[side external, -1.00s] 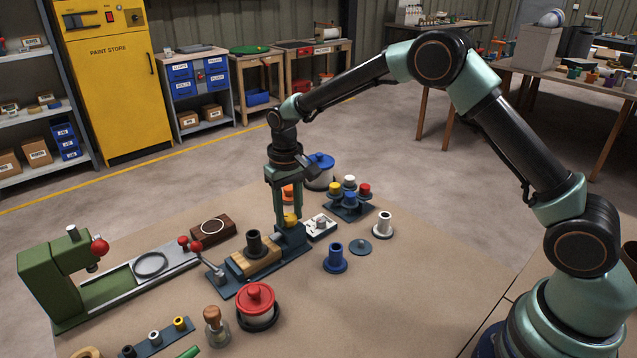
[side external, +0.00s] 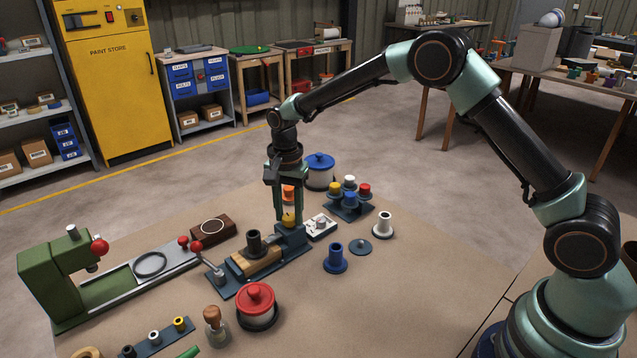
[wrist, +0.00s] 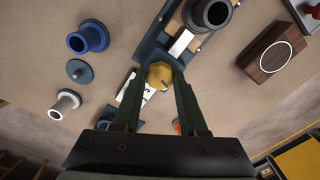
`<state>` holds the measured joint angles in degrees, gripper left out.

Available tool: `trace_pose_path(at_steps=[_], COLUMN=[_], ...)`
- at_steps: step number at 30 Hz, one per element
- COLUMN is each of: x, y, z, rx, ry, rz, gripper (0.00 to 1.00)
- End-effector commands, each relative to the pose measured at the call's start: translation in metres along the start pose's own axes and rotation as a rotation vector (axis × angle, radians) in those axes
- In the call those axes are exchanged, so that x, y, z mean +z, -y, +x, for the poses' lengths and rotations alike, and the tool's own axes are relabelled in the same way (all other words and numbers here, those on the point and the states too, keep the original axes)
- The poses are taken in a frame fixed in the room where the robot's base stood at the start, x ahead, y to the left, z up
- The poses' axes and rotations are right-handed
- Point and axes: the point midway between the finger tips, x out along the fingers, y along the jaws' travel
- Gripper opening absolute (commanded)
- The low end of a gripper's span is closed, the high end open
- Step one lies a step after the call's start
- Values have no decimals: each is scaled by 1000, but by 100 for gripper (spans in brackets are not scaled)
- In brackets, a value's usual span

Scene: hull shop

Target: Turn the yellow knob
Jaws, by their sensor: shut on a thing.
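The yellow knob (side external: 289,219) sits at the far right end of a blue vise-like fixture (side external: 292,240). My gripper (side external: 290,208) points straight down over it with its fingers shut on the knob's sides. In the wrist view the yellow knob (wrist: 159,75) lies between the two green fingertips, and a dark mark shows on its face. The fixture holds a wooden block (side external: 257,262) with a dark collar (side external: 254,243) standing over it.
A blue flanged piece (side external: 335,259), a rack of coloured knobs (side external: 349,205) and a red-lidded pot (side external: 256,300) are nearby. A lever with a red ball (side external: 197,247) rises at the fixture's left end. The front right table is clear.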

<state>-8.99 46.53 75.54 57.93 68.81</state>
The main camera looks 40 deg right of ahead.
Motion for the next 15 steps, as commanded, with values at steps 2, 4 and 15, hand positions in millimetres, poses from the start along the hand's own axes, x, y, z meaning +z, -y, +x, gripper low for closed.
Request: trace_pose_path(at_steps=[2, 4, 15], x=[0, 0, 0], y=[0, 0, 0], z=[-2, -2, -2], rx=[1, 1, 1], ry=[0, 0, 0], rz=[74, 141, 481], gripper=[0, 0, 0])
